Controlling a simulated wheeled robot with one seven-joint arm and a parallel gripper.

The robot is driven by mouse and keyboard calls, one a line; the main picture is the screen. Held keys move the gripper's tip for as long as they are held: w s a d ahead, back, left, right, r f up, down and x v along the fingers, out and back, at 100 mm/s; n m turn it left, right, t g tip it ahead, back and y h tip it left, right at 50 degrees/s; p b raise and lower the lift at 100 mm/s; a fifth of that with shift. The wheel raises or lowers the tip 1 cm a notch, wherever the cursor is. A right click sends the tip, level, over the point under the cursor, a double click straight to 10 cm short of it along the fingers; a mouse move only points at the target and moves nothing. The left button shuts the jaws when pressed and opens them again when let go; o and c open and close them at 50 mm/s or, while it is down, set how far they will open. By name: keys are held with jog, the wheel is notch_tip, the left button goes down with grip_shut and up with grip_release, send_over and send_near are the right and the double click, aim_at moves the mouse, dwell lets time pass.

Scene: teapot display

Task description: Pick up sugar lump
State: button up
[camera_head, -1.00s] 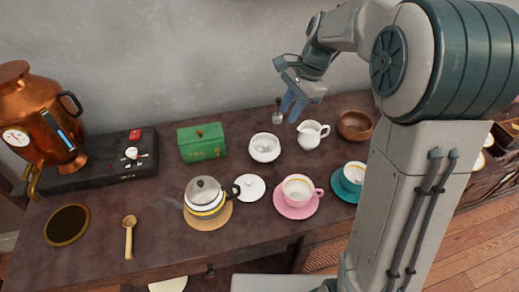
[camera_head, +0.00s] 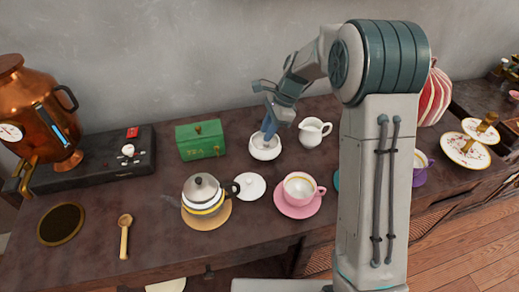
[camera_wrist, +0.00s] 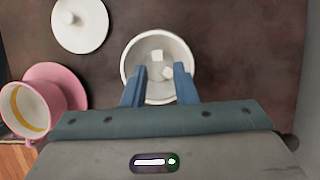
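The white sugar bowl (camera_head: 264,152) stands open on the dark table. In the wrist view, the bowl (camera_wrist: 127,58) holds two visible white sugar lumps, one (camera_wrist: 157,55) farther up the picture and one (camera_wrist: 168,73) lower, near the right fingertip. My gripper (camera_wrist: 160,70) is open and empty, its blue fingers on either side over the bowl's opening. In the head view, my gripper (camera_head: 268,130) points down at the bowl. Whether the fingertips are below the rim or touch a lump, I cannot tell.
A white lid (camera_head: 251,186), a teapot (camera_head: 203,196) and a pink cup on its saucer (camera_head: 296,210) stand in front. A white creamer (camera_head: 314,131) is close on the right. A green tea box (camera_head: 200,140) is on the left.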

aim_at(260, 147)
jog(key=x, duration=0.5)
jog(key=shift+s+d+f, duration=0.1)
jog(key=shift+s+f, duration=0.05)
grip_shut()
